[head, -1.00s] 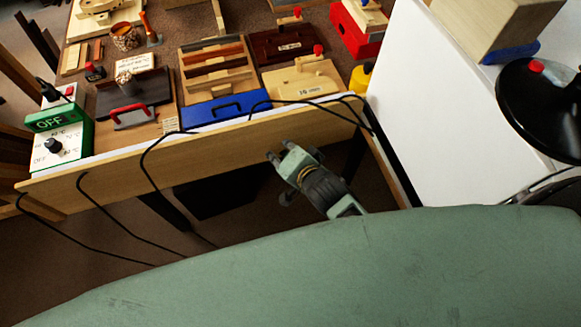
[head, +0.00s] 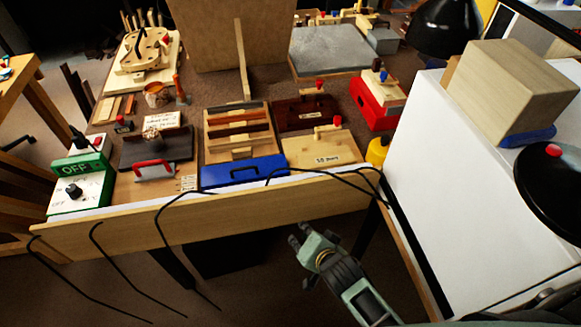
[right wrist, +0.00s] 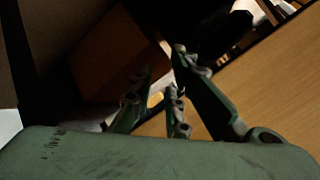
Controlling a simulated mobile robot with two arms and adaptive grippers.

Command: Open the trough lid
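A dark flat lid with a red handle (head: 154,168) at its front, which looks like the trough lid, lies flat on the bench (head: 200,219) at the left in the head view. It looks closed; what is under it is hidden. My right gripper (head: 299,235) is low in front of the bench's front edge, well to the right of the red handle and touching nothing I can see. Its fingers (right wrist: 160,85) stand apart and empty in the dim right wrist view, beside a wooden panel. My left gripper is not in view.
A green and white control box (head: 80,185) marked OFF stands left of the lid. A blue box (head: 243,173) with a black handle is to its right. Black cables (head: 165,220) hang over the front edge. A white cabinet (head: 450,170) stands at the right.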

